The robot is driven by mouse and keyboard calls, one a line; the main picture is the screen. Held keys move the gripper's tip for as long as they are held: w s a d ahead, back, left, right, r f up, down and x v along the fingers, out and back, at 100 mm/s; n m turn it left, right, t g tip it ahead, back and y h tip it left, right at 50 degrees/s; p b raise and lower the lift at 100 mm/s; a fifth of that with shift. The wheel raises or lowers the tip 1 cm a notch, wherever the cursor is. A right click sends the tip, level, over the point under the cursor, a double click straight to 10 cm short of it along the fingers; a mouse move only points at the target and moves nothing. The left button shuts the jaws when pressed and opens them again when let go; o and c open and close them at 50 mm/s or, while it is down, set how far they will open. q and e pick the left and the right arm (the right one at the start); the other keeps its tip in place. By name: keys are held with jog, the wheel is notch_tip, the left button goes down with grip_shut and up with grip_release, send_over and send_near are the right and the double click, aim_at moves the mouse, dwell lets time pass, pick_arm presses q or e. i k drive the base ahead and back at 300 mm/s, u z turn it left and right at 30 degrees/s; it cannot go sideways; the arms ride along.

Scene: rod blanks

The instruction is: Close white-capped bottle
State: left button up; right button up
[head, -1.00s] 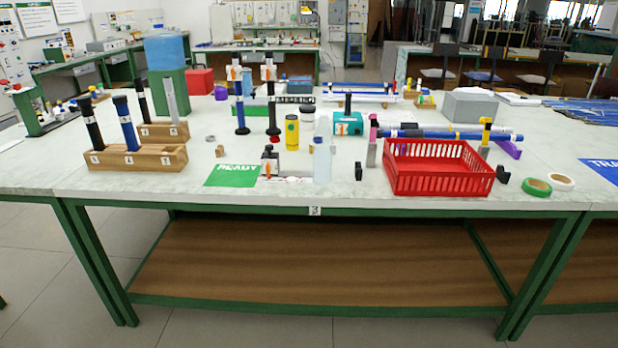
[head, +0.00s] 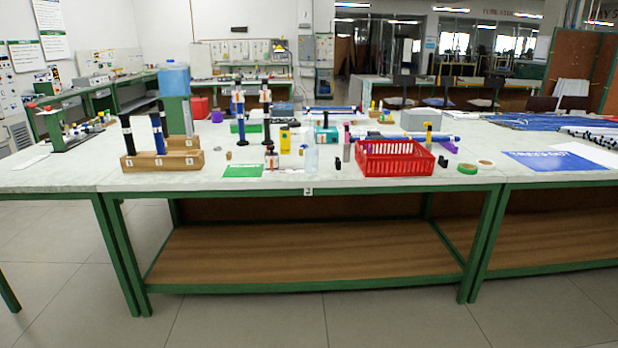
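Neither of my grippers is in view.
A red basket (head: 395,158) stands right of the bottle. Wooden blocks with upright rods (head: 162,161) stand at the left. A green mat (head: 243,171) lies near the front edge of the table (head: 220,183). Tape rolls (head: 467,168) lie right of the basket.

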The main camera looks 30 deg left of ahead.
aim_at(311, 137)
jog(key=u, duration=0.4)
jog(key=i, duration=0.4)
jog(key=u, duration=1.15)
jog(key=i, duration=1.95)
jog(key=z, duration=1.15)
